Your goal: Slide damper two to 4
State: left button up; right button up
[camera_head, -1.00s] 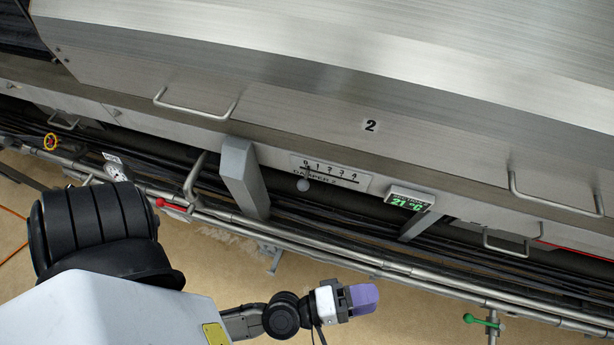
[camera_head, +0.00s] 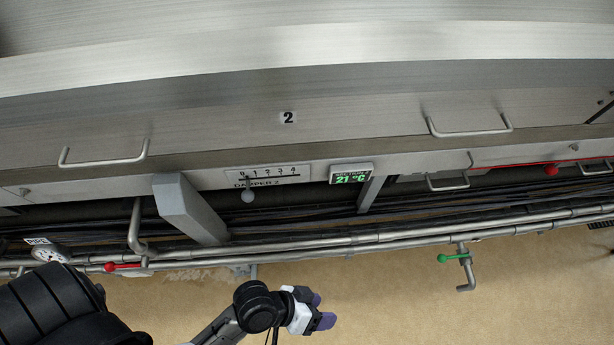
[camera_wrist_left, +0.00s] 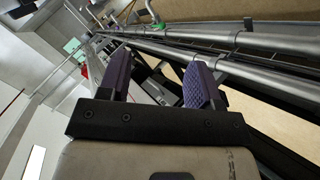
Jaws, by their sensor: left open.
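The damper two scale plate (camera_head: 268,173) is on the lower face of the hood, marked 0 to 4 and labelled DAMPER 2. Its round grey knob (camera_head: 248,196) hangs below the slot near the 0 end, at the left. My left gripper (camera_head: 322,310) is below and to the right of the knob, in front of the pipes and well apart from the plate. In the left wrist view its two purple fingers (camera_wrist_left: 157,82) are spread with nothing between them. My right gripper is not in view.
A grey bracket (camera_head: 188,208) stands left of the knob. A temperature display (camera_head: 351,173) reading 21 °C is to the right. Long pipes (camera_head: 400,233) run below, with a red-handled valve (camera_head: 123,266) and a green-handled valve (camera_head: 455,258). Open floor lies in front.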

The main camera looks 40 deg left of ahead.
pick_arm(q)
jog(key=a+f+m+g+y+b, duration=0.15)
jog(key=a+y, duration=0.25)
jog(key=a, duration=0.6)
jog(key=a+f+n+g+y+b, duration=0.1)
jog(key=a+f+y, duration=0.25)
jog(key=a, duration=0.65)
notch_tip(320, 180, up, 38)
jog(key=p, duration=3.7)
jog(key=shift+s+y, duration=0.3)
jog(key=shift+y, duration=0.15)
jog(key=shift+d+m+t, duration=0.1)
jog(key=shift+m+t, duration=0.15)
